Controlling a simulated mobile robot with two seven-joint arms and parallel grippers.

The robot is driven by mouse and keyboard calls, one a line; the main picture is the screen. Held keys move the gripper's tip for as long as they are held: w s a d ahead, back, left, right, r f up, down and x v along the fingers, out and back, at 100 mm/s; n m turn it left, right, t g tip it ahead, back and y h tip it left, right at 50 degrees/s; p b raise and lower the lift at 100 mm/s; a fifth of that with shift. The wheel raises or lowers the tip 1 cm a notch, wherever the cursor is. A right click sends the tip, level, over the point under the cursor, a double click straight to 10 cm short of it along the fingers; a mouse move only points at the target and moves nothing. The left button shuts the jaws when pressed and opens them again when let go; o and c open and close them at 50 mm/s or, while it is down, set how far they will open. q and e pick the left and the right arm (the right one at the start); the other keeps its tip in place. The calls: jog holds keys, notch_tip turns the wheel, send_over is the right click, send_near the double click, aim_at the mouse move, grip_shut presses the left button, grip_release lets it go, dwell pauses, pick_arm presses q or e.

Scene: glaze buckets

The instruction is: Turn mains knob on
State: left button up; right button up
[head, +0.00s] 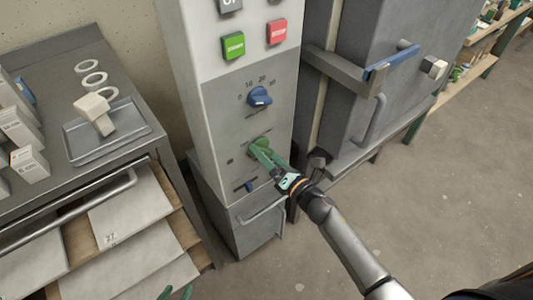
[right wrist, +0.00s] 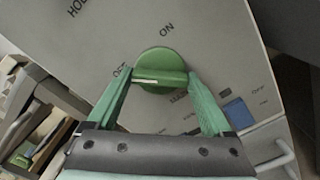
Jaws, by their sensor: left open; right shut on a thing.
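The green mains knob (head: 260,148) sits on the grey control panel (head: 225,110), below a blue dial. In the right wrist view the knob (right wrist: 160,70) has a raised grip bar with a white line on its left part, pointing toward the OFF label (right wrist: 121,72). The ON label (right wrist: 167,29) is above it. My right gripper (head: 264,155) is shut on the knob, its green fingers on either side of the bar, partly hiding the knob in the head view. My left gripper (head: 175,293) shows only green fingertips at the bottom edge, apart and empty.
A grey kiln (head: 375,80) with handles stands right. A bench with a tray (head: 75,153) and open drawers is left. Floor at right is clear.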

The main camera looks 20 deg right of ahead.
jog(key=shift+c, duration=1.1)
